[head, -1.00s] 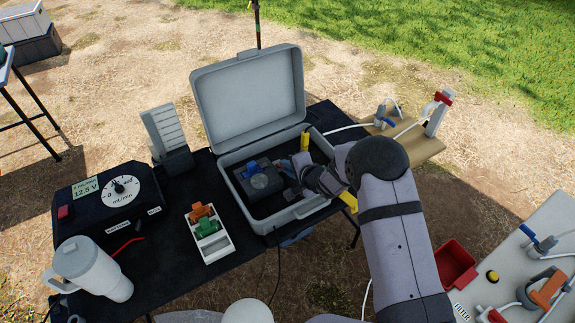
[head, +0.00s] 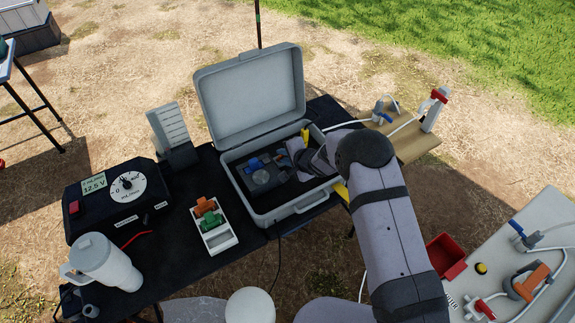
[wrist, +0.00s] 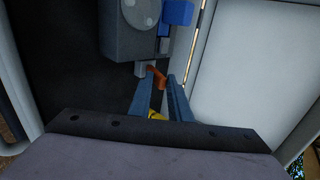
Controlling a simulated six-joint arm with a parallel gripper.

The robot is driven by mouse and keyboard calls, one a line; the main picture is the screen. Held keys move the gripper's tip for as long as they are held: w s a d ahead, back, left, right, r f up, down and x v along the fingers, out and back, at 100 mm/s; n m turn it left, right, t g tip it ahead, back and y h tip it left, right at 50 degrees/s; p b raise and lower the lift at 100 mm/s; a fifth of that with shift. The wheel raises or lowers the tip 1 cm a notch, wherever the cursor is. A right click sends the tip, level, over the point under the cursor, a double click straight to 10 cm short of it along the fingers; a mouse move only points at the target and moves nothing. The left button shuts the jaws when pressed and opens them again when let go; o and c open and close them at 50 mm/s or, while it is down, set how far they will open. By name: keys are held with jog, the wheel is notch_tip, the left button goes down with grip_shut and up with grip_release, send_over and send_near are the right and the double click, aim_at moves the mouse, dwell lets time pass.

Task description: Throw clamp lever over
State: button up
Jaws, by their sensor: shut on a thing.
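A dark grey pump unit (head: 262,181) with a blue part (head: 255,163) on it lies inside the open case (head: 290,212). The wrist view shows the unit's grey body (wrist: 128,40) and the blue part (wrist: 178,12) at the top. My gripper (wrist: 157,82) is inside the case, just beside the unit. Its two fingers are shut on a small orange-red piece, which looks like the clamp lever (wrist: 156,76). The fingers partly hide the lever. In the head view my wrist hides the fingertips and the lever.
The case's raised lid (head: 250,95) stands behind, and its walls are close around my gripper. A white tray (head: 222,242) with orange and green pieces is left of the case. A control box (head: 118,200) and a white jug (head: 105,262) stand further left.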

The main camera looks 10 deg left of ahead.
jog(key=p, duration=0.1)
jog(key=a+r+p, duration=0.1)
jog(key=shift+w+r+p, duration=0.2)
jog(key=shift+w+p, duration=0.05)
jog(key=shift+p, duration=0.05)
jog(key=shift+o, duration=0.2)
jog(key=shift+w+a+p, duration=0.1)
jog(key=shift+p, duration=0.75)
jog(key=shift+r+p, duration=0.1)
jog(key=shift+p, duration=0.4)
jog(key=shift+o, duration=0.2)
jog(key=shift+w+a+g+p, duration=0.15)
jog(key=shift+w+g+p, duration=0.15)
jog(key=shift+p, duration=0.7)
jog(key=shift+h, duration=0.3)
jog(key=shift+w+a+p, duration=0.2)
jog(key=shift+w+p, duration=0.05)
jog(key=shift+p, duration=0.75)
jog(key=o, duration=0.6)
jog(key=shift+o, duration=0.2)
jog(key=shift+d, duration=0.1)
